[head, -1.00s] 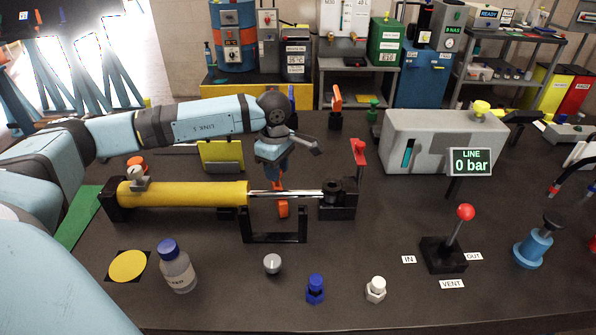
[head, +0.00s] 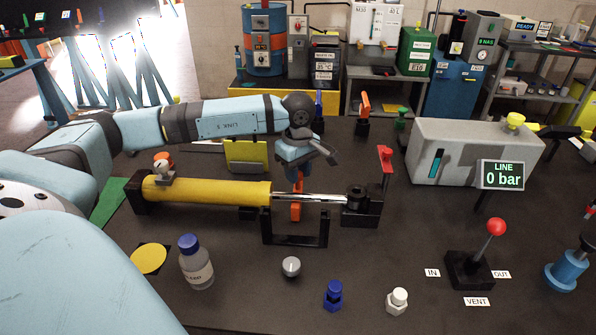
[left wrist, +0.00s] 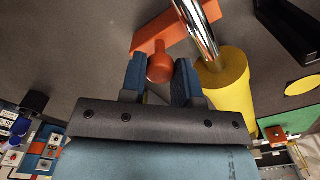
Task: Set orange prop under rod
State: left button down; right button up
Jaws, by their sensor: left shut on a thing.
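The orange prop (head: 296,212) shows on both sides of the shiny rod (head: 325,199) of the yellow cylinder (head: 205,192). In the left wrist view, the prop's flat bar (left wrist: 150,40) crosses behind the rod (left wrist: 197,30), on its far side from the camera. My left gripper (head: 298,170) is above and just behind the rod, pointing down. In the left wrist view its fingers (left wrist: 160,80) are shut on the prop's round orange knob (left wrist: 159,62), beside the yellow cylinder end (left wrist: 228,85). Whether the prop touches the rod or table is unclear. My right gripper is not in view.
A black frame (head: 295,241) stands just in front of the rod. A bottle (head: 196,265), grey knob (head: 291,266) and red-balled lever (head: 496,228) stand nearer the front.

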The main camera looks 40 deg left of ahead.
pick_arm(q)
jog(key=c, duration=0.8)
grip_release()
jog(key=shift+c, duration=0.2)
notch_tip(320, 180, up, 14)
jog(key=shift+p, duration=0.3)
jog(key=shift+s+f, duration=0.1)
jog(key=shift+f, duration=0.05)
